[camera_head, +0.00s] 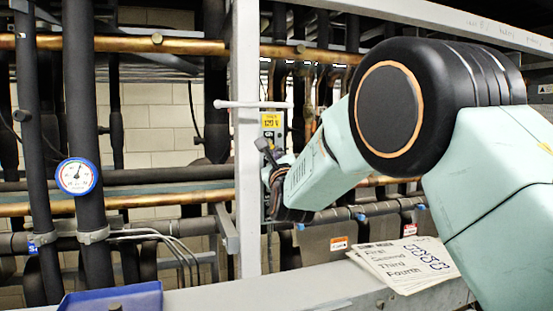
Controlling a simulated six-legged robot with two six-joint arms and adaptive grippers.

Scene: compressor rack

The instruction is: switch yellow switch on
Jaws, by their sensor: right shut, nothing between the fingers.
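A narrow grey switch panel (266,215) is fixed to the right side of a white upright post. A yellow label reading about "120 V" (271,120) is at its top, with dark parts below it. I cannot make out the yellow switch itself or its position; my right gripper covers the middle of the panel. My right gripper (263,147) is shut and empty, its fingertips just below the yellow label, in front of the panel. I cannot tell whether it touches anything. My left gripper is out of view.
The white post (247,60) and a pale horizontal rod (252,104) are close to the gripper. Dark and copper pipes run behind. A round gauge (76,176) is at left. Papers (405,262) and a blue tray (112,299) are on or near the front ledge (260,293).

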